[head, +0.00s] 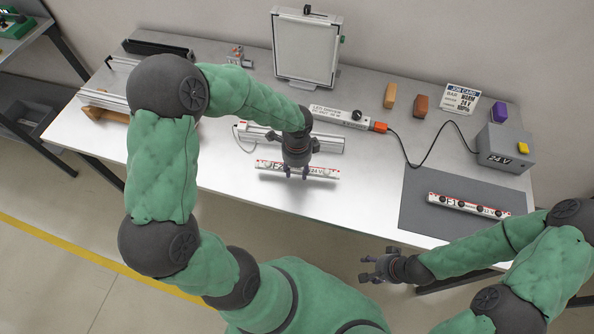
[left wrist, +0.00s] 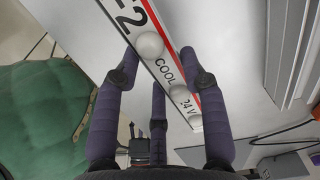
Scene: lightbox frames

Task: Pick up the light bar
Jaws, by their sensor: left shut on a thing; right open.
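A white light bar (head: 265,166) with a red stripe, marked with a 2 and "COOL 24 V", is at the front middle of the bench. My left gripper (head: 297,174) is shut on it from above near its middle. In the left wrist view the bar (left wrist: 166,73) runs diagonally between the fingers, with round pale knobs on its face. I cannot tell whether it touches the bench. A second light bar (head: 468,206), marked F1, lies on the dark mat (head: 420,218) at right. My right gripper (head: 366,268) is open and empty, in front of the bench edge.
Behind the held bar are a long rail (head: 325,143) and a labelled bar fixture (head: 340,116) with an orange end, cabled to a grey box (head: 503,150). A framed panel (head: 305,50) stands at the back. Orange, brown and purple blocks and a job card (head: 460,98) are back right.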

